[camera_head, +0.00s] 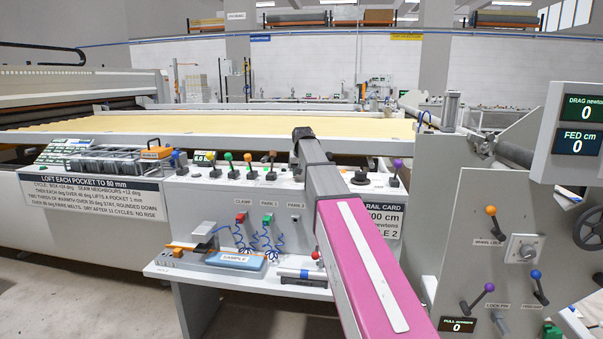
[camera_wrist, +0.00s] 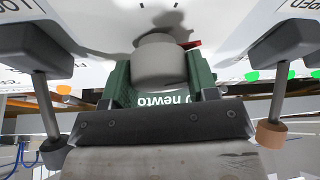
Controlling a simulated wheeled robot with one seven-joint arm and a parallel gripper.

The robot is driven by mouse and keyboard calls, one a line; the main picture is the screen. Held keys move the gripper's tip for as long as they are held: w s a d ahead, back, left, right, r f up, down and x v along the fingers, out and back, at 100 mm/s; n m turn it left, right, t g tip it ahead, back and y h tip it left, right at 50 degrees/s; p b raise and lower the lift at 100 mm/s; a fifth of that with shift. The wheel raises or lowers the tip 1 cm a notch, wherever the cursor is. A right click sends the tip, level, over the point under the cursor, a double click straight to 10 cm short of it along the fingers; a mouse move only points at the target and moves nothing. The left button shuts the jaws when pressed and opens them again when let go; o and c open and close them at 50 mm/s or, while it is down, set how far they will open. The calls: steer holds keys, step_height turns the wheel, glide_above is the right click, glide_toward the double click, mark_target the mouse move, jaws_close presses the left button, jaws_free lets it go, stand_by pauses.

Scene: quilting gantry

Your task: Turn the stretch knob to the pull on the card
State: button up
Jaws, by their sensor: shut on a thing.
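In the wrist view a grey round knob (camera_wrist: 158,62) stands on the white panel, with a small red mark beside its far edge. My gripper (camera_wrist: 160,78) is shut on this knob, its fingers on either side. In the head view my arm covers the gripper and knob. A pull display (camera_head: 457,324) at the lower right reads 0.
Levers with dark bases (camera_wrist: 27,38) and (camera_wrist: 287,45) flank the knob closely. Coloured-knob levers (camera_head: 229,158) line the console top. A small shelf (camera_head: 165,271) with a sample pad and tools juts out below. The right panel (camera_head: 465,210) carries further levers.

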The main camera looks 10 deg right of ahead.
steer(key=o, duration=0.9)
steer(key=shift+r, duration=0.1)
steer(key=v, duration=1)
steer(key=shift+s+r, duration=0.15)
steer(key=shift+r, duration=0.2)
